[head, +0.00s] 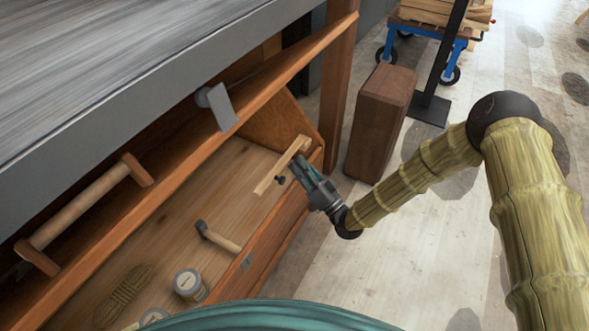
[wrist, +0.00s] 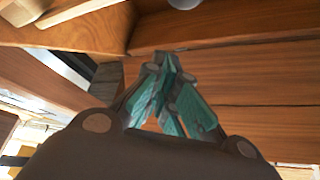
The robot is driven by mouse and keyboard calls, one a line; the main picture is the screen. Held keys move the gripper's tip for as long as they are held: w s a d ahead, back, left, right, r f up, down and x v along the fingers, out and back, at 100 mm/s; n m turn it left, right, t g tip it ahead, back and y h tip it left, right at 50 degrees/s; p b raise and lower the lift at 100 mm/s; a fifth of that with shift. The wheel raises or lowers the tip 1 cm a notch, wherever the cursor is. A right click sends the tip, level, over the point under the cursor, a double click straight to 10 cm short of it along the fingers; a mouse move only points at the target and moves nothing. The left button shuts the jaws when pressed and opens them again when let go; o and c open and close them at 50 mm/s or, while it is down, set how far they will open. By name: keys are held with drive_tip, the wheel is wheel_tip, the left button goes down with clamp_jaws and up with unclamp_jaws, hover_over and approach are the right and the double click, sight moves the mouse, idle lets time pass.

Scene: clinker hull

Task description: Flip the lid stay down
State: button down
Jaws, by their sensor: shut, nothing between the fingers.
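The lid stay looks to be the pale wooden bar (head: 280,168) at the right end of the open wooden chest (head: 262,245), slanting across its corner. A small dark knob shows beside it. My gripper (head: 301,162) is at the chest's right end, just right of the bar, with its fingertips close to it; I cannot tell whether they touch. In the wrist view my teal-padded fingers (wrist: 168,75) are together and empty, in front of brown wooden boards. A pale wooden strip (wrist: 80,10) at the upper left there may be the same bar.
A grey slab (head: 120,75) overhangs the chest's back. A grey metal plate (head: 217,106) and a wooden handle (head: 85,208) are on the upper board. A hammer (head: 218,237), jar (head: 188,284) and rope (head: 124,294) lie inside.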

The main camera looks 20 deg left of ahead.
drive_tip(key=p+v, duration=0.2)
drive_tip(key=v, duration=0.7)
drive_tip(key=shift+f, duration=0.4)
drive_tip(key=shift+w+d, duration=0.1)
drive_tip(key=shift+d, duration=0.05)
